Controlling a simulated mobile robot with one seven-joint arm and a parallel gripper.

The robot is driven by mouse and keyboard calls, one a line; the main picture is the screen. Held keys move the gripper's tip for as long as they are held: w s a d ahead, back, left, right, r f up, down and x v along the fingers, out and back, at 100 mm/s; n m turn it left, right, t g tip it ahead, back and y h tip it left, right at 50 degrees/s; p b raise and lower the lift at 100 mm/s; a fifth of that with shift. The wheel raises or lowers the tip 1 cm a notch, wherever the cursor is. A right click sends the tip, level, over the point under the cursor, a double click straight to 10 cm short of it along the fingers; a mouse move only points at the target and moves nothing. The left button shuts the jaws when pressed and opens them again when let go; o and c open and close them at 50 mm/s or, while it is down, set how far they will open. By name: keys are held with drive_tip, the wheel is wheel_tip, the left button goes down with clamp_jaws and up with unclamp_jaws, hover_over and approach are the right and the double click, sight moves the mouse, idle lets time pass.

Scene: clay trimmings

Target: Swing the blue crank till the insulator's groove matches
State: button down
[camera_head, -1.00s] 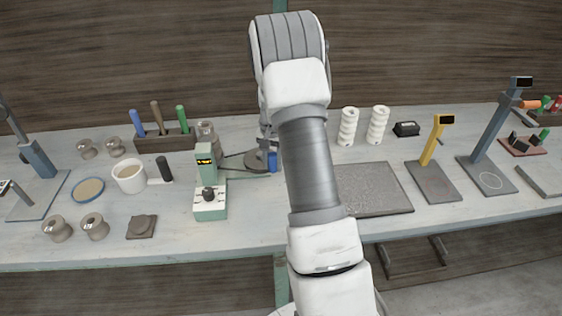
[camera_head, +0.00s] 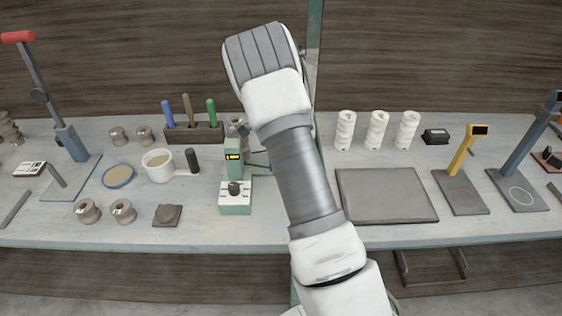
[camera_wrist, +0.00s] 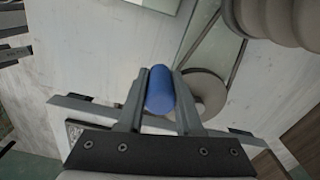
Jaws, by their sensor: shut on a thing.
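My gripper (camera_wrist: 160,95) is shut on the blue crank (camera_wrist: 160,88), with a finger on each side of its upright blue handle in the wrist view. In the head view my arm hides the gripper and most of the crank. A brown ribbed insulator (camera_wrist: 282,18) shows large at the top right of the wrist view, cut off by the edge. In the head view the insulator (camera_head: 240,128) is partly visible behind the green device (camera_head: 233,175) with its small lit display. The insulator's groove alignment cannot be read.
A cup (camera_head: 157,164) and several brown spools lie left. A grey mat (camera_head: 386,195), white insulators (camera_head: 377,130) and a yellow stand (camera_head: 461,160) are right of my arm.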

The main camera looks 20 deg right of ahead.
drive_tip(key=w+m, duration=0.1)
drive_tip(key=m, duration=0.1)
drive_tip(key=w+a+m, duration=0.1)
drive_tip(key=shift+w+a+m, duration=0.15)
drive_tip(key=shift+w+m, duration=0.1)
drive_tip(key=shift+m, duration=0.15)
drive_tip(key=shift+w+a+r+p, duration=0.15)
drive_tip(key=shift+w+p, duration=0.15)
drive_tip(key=shift+w, duration=0.25)
drive_tip(key=c, duration=0.6)
unclamp_jaws()
wheel_tip(320, 180, up, 17)
drive_tip(key=shift+r, duration=0.1)
